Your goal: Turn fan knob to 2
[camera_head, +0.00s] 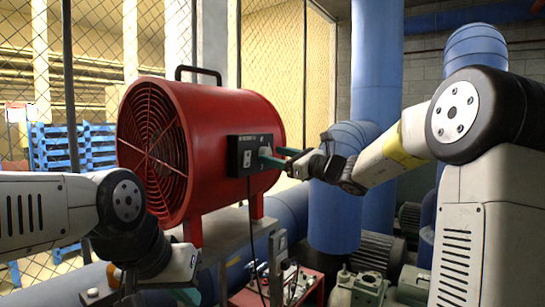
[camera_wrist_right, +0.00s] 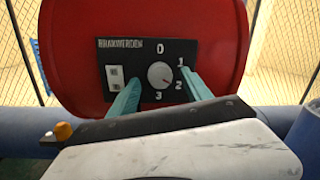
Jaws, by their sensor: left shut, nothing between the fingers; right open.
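The red drum fan (camera_head: 215,125) stands on a grey stand, with a black control panel (camera_head: 239,158) on its side. In the right wrist view the panel (camera_wrist_right: 120,60) shows the numbers 0, 1, 2 and 3 around a round light grey knob (camera_wrist_right: 160,74). I cannot tell for certain which number the knob points at. My right gripper (camera_head: 275,156) is open at the panel. Its teal fingers (camera_wrist_right: 159,80) appear on either side of the knob; contact cannot be told. My left gripper (camera_head: 186,296) is shut and empty, low in front of the stand.
A black cable (camera_head: 250,215) hangs from the panel. A red box with valves (camera_head: 285,288) and grey motors (camera_head: 375,255) sit low at the right. Thick blue pipes (camera_head: 335,215) stand behind my right arm. A wire fence (camera_head: 90,60) is behind the fan.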

